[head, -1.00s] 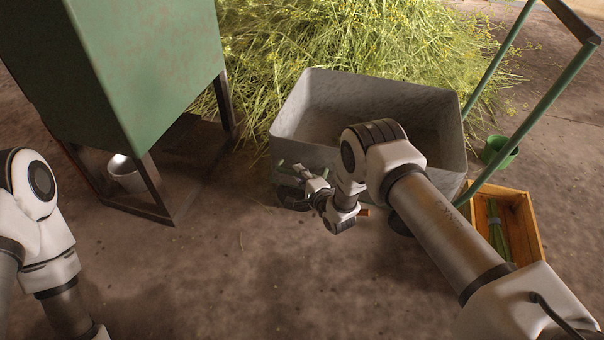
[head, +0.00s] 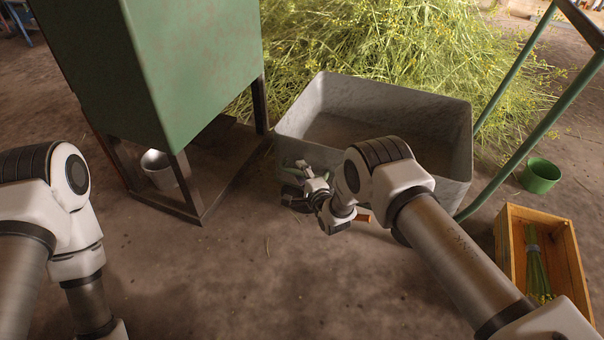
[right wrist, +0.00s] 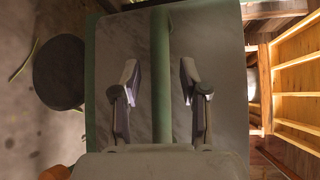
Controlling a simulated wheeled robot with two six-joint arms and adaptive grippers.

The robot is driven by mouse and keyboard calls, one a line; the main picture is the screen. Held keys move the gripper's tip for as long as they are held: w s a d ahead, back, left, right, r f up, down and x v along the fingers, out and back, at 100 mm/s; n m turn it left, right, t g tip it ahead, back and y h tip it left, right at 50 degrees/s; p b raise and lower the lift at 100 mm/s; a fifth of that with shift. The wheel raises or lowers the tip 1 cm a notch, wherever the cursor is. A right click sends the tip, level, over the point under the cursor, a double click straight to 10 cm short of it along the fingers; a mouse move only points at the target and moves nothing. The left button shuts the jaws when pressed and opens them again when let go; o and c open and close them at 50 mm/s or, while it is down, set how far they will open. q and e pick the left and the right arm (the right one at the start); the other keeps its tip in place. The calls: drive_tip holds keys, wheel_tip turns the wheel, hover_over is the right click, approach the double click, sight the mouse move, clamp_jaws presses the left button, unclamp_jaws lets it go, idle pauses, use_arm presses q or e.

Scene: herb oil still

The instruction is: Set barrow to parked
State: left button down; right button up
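The barrow (head: 455,150) is a grey tub with a tall green push handle (head: 520,105) at its right. It stands close to the right of the green still stand, with a dark wheel (right wrist: 60,72) in the right wrist view. My right gripper (head: 292,172) is low at the tub's near left corner. In the right wrist view, its fingers (right wrist: 160,92) are spread on either side of a green bar (right wrist: 161,60), with gaps between bar and fingers. The grey tub wall (right wrist: 218,75) fills the view behind. My left arm is at the left edge; its gripper is out of view.
A green cabinet on dark legs (head: 190,70) stands left, with a pale bucket (head: 157,168) beneath. Cut herbs (head: 370,45) are heaped behind the barrow. A green pot (head: 541,176) and a wooden crate (head: 575,270) stand right. The front floor is clear.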

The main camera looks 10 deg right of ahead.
drive_tip(key=shift+s, duration=0.1)
drive_tip(key=v, duration=1.2)
